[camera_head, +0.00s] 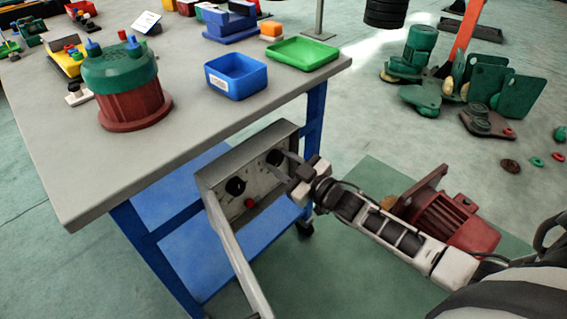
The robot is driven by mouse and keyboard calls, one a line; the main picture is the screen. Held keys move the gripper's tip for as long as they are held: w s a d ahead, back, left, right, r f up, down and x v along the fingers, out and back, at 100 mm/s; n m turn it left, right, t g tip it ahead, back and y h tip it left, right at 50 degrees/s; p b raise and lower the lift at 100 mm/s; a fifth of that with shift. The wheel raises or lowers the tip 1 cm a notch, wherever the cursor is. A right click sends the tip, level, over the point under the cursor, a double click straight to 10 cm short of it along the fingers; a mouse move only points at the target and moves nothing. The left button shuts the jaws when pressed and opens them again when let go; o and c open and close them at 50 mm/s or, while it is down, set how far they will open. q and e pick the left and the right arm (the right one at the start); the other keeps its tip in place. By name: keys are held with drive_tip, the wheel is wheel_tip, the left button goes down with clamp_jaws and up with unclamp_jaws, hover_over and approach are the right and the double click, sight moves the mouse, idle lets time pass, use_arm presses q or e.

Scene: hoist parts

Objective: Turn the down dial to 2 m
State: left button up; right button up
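A grey control panel (216,179) stands tilted beside the table's front edge. It carries two black dials, a left one (235,186) and a right one (274,157), with a red button (250,203) below them. The labels and scale marks are too small to read, so I cannot tell which is the down dial or its setting. My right gripper (279,165) comes in from the right. Its two thin fingers are apart, close to the right dial; I cannot tell whether they touch it. My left gripper is out of view.
The grey table (180,150) holds a green and dark red motor (133,100), a blue bin (236,80) and a green tray (302,53). A grey bar (236,258) runs down from the panel.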

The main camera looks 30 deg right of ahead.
drive_tip(key=c, duration=0.3)
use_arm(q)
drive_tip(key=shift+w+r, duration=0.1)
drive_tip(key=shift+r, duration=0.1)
